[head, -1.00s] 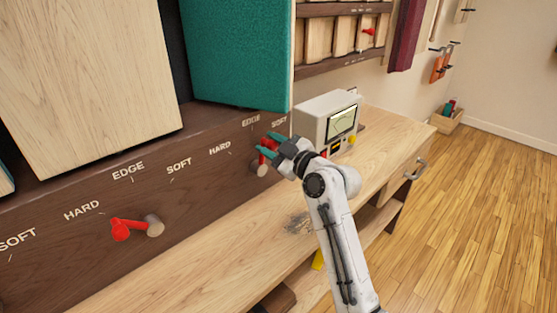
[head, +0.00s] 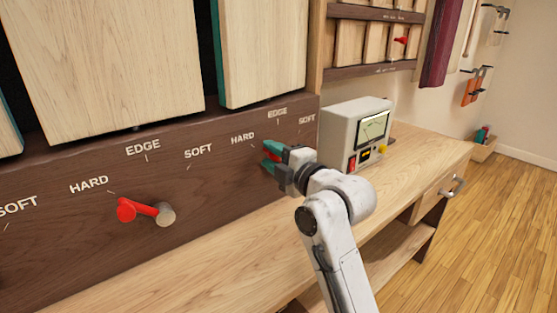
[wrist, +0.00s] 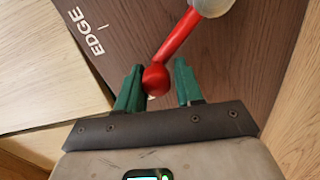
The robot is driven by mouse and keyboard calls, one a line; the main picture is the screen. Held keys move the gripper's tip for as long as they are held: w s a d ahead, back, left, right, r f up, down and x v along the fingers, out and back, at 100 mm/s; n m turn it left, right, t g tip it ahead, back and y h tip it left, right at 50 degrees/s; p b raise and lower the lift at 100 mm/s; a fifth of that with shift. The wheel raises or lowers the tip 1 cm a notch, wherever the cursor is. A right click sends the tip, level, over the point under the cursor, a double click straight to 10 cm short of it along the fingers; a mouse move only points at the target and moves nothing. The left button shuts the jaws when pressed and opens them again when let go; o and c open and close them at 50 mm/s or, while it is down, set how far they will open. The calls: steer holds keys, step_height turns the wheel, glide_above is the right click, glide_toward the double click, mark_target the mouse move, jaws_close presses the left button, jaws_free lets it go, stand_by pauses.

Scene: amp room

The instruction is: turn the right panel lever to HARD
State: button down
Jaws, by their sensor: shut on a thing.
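The right panel lever (wrist: 180,48) is red with a round knob and a pale pivot hub at the top of the wrist view. Its knob sits between the green fingertips of my gripper (wrist: 158,82), against the left one. In the head view my gripper (head: 270,158) is at the dark panel board (head: 225,175), just below and right of the HARD label (head: 242,138). A bit of the red lever (head: 272,152) shows between the fingers there, pointing toward HARD. The hub is hidden behind the gripper. The panel (head: 265,60) above shows a pale wood face.
Another red lever (head: 138,209) on the left points to its HARD mark, below a wood panel (head: 105,65). A grey meter box (head: 355,130) stands on the bench (head: 420,158) right of my gripper. The bench top in front of the board is clear.

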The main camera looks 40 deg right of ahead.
steer(key=shift+s+n+b, duration=0.1)
steer(key=shift+n+b, duration=0.35)
steer(key=shift+n, duration=0.25)
steer(key=shift+a, duration=0.1)
steer(key=c, duration=1)
jaws_free()
steer(key=shift+c, duration=0.2)
steer(key=shift+o, duration=0.8)
steer(key=shift+f, duration=0.1)
steer(key=shift+a+f, duration=0.1)
steer(key=s, duration=1)
steer(key=shift+s+d, duration=0.2)
steer(key=shift+s, duration=0.2)
